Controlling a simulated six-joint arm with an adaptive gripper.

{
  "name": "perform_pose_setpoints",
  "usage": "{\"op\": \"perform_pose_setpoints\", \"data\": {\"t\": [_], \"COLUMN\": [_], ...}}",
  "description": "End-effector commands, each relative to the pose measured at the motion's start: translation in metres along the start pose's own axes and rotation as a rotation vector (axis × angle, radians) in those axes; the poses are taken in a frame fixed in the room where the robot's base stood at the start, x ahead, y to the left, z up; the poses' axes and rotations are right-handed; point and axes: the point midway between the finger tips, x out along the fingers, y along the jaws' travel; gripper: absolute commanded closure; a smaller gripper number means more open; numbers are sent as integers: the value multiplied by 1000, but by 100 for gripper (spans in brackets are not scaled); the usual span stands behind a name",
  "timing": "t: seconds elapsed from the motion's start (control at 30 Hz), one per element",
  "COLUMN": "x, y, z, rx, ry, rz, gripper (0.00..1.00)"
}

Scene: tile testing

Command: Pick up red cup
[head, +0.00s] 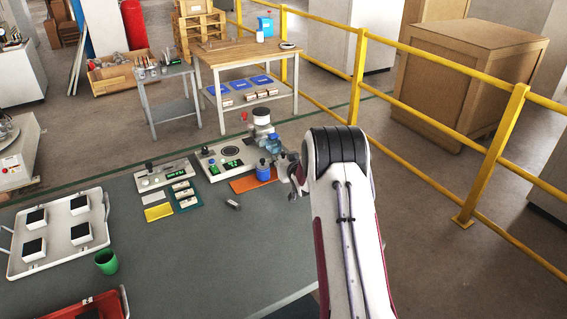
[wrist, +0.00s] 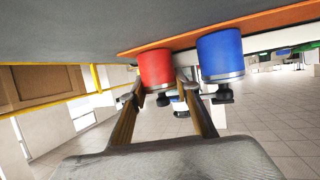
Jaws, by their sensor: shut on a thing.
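The red cup (wrist: 156,68) shows in the wrist view, which is upside down, between the two fingertips of my gripper (wrist: 160,90). My gripper is shut on it, one finger on each side. The cup is at the edge of an orange mat (wrist: 127,53); I cannot tell whether it still touches it. In the head view my gripper (head: 293,175) is at the right end of the orange mat (head: 245,184), and the red cup is hidden behind it and my arm. A blue container (wrist: 220,54) stands close beside the red cup; it also shows in the head view (head: 263,173).
Bench instruments (head: 222,158) stand behind the mat. A small metal piece (head: 233,205), a green cup (head: 106,262), a white tray (head: 25,262) and a red crate (head: 112,304) are to the left. The front middle of the table (head: 200,265) is clear.

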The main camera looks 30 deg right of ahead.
Motion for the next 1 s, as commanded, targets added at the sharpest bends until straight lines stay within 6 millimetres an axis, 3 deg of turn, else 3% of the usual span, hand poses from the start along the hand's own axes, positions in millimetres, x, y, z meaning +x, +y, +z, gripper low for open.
{"op": "perform_pose_setpoints", "data": {"t": [0.27,0.8,1.0], "x": [-6,-34,-38], "y": [0,0,0], "z": [-17,-83,-92], "rx": [-1,0,0], "ry": [4,4,3], "rz": [0,0,-1], "gripper": [94,94,94]}}
